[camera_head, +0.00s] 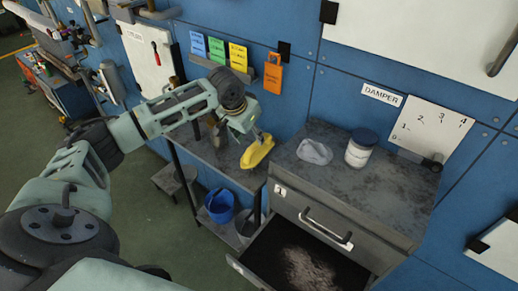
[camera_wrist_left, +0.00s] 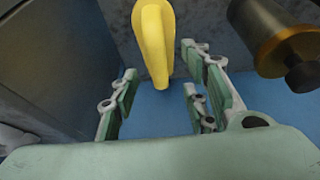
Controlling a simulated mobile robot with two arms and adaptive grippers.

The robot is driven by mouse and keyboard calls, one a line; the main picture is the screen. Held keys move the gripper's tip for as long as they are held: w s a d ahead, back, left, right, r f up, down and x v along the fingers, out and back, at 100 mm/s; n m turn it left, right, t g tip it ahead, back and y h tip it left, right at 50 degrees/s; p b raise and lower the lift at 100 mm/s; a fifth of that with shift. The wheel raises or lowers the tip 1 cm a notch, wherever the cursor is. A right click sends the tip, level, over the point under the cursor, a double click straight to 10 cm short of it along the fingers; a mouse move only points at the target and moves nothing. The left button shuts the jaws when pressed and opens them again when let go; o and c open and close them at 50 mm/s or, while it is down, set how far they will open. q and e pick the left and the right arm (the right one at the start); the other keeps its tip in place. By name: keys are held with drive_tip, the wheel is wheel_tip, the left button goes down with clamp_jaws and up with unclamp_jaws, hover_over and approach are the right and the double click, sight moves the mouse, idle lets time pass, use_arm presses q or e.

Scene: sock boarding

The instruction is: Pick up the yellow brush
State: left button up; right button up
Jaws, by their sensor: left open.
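The yellow brush (camera_head: 257,152) is at the right end of the low grey shelf, beside the drawer cabinet. In the left wrist view the yellow brush (camera_wrist_left: 153,38) points down the picture, and its rounded near end shows in the gap between my fingers. My left gripper (camera_head: 243,128) is just above and behind it in the head view. In the wrist view the left gripper (camera_wrist_left: 160,95) is open, with fingers on both sides of the brush end and no clear contact. My right gripper is out of view.
A brass and dark cylinder (camera_wrist_left: 278,42) stands close right of the fingers in the wrist view. The cabinet top (camera_head: 290,160) holds a pale crumpled cloth (camera_head: 315,152) and a jar (camera_head: 361,149). Its drawer (camera_head: 255,265) is open. A blue bucket (camera_head: 219,207) sits below the shelf.

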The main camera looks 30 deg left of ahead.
sight(256, 143)
use_arm(q)
drive_tip(key=p+x, duration=0.1)
drive_tip(key=x, duration=0.3)
drive_tip(key=shift+d, duration=0.2)
drive_tip(key=shift+x, duration=0.75)
drive_tip(key=shift+r, duration=0.1)
drive_tip(key=shift+c, duration=0.5)
drive_tip(key=c, duration=0.4)
clamp_jaws()
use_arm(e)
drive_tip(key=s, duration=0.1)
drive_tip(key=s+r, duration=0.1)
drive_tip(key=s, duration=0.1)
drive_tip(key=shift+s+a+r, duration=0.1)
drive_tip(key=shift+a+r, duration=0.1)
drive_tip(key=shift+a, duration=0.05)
